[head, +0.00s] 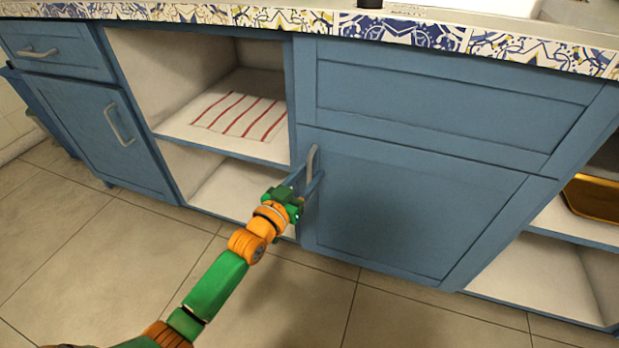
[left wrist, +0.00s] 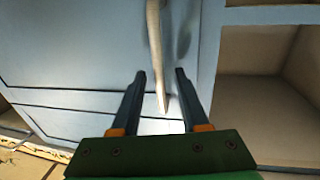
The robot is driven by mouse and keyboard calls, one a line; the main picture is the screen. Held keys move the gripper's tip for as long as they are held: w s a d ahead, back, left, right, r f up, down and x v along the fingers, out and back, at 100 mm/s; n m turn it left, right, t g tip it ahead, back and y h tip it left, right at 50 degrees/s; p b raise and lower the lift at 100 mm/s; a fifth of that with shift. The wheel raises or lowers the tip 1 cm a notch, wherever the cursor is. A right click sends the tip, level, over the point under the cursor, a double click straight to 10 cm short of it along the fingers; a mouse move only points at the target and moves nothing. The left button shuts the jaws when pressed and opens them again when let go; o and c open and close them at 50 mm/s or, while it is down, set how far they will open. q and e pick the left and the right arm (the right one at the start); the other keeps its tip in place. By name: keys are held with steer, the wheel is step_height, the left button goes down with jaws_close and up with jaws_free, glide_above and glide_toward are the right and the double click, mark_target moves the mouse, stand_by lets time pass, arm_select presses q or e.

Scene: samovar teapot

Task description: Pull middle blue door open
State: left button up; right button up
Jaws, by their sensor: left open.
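The middle blue door (head: 415,205) is closed, below a wide blue drawer front. Its pale vertical handle (head: 312,160) is near the door's upper left edge. My left gripper (head: 310,174) is open at the lower part of this handle, with its fingers pointing up at it. In the left wrist view the handle (left wrist: 154,45) runs down between the two open fingertips (left wrist: 160,74). Whether a finger touches it I cannot tell. The door (left wrist: 75,45) also fills the left of that view. My right gripper is not in view.
Open shelves stand left of the door, with a red-striped cloth (head: 240,114) on the upper one. Another blue door (head: 100,130) is further left. A golden tray (head: 593,197) sits on the right shelf. The tiled floor (head: 400,315) before the door is clear.

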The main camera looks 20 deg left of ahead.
arm_select(q)
steer(key=shift+w+d, duration=0.1)
steer(key=shift+w, duration=0.25)
jaws_close()
stand_by(1.2)
